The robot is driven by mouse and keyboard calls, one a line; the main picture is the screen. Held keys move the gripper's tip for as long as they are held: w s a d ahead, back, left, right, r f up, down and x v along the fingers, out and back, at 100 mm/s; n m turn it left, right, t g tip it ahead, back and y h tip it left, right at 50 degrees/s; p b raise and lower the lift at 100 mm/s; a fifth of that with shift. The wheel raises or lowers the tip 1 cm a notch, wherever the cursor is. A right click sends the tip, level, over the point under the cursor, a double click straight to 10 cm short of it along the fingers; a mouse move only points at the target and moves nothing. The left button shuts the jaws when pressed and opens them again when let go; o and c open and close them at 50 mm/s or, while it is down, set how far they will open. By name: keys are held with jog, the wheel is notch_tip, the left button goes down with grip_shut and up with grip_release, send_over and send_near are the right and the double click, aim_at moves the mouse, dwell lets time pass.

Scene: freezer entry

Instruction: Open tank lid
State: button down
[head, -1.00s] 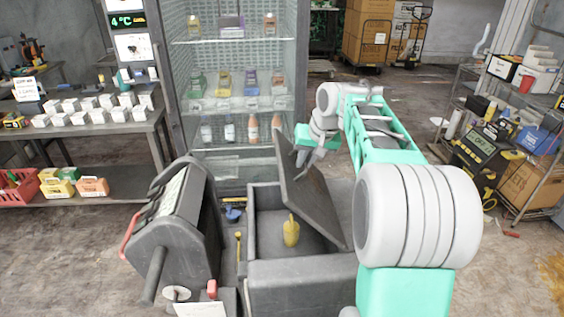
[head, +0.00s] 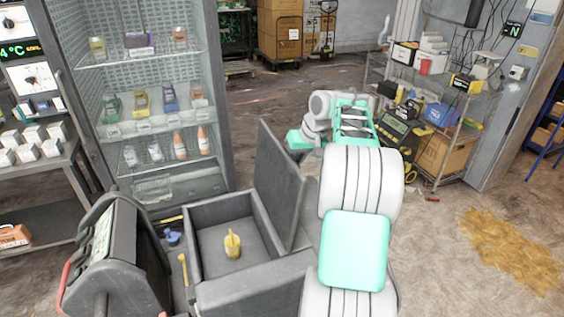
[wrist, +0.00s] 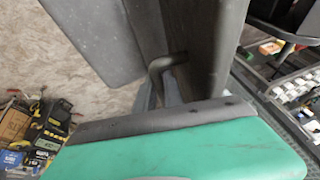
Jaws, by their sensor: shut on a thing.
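The grey tank (head: 207,210) stands open at the front centre of the head view. Its tank lid (head: 281,182) stands steeply raised on the tank's right side. A yellow scoop (head: 232,247) stands inside the tank. My arm reaches round the right of the lid, and my gripper (head: 303,141) is beside the lid's upper right edge, its fingertips hidden there. In the wrist view my gripper (wrist: 172,96) is shut on the lid, close to a dark bent handle (wrist: 160,68); the exact contact is partly hidden. The lid's dark panel (wrist: 95,40) also shows there.
A dark machine with a red handle (head: 125,255) stands left of the tank. A blue item (head: 173,237) and a yellow tool (head: 184,268) lie between them. A glass-front fridge (head: 150,100) is behind. Shelving (head: 440,120) stands at the back right. The right floor is open.

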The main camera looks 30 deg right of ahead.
jog(key=shift+s+d+f, duration=0.1)
jog(key=shift+d+f, duration=0.2)
jog(key=shift+d, duration=0.2)
jog(key=shift+d, duration=0.1)
jog(key=c, duration=1.6)
grip_release()
jog(key=shift+d, duration=0.3)
jog(key=shift+o, duration=0.6)
jog(key=shift+a+r, duration=0.1)
jog(key=shift+a, duration=0.1)
jog(key=v, duration=0.7)
jog(key=shift+s+r, duration=0.1)
jog(key=shift+r, duration=0.2)
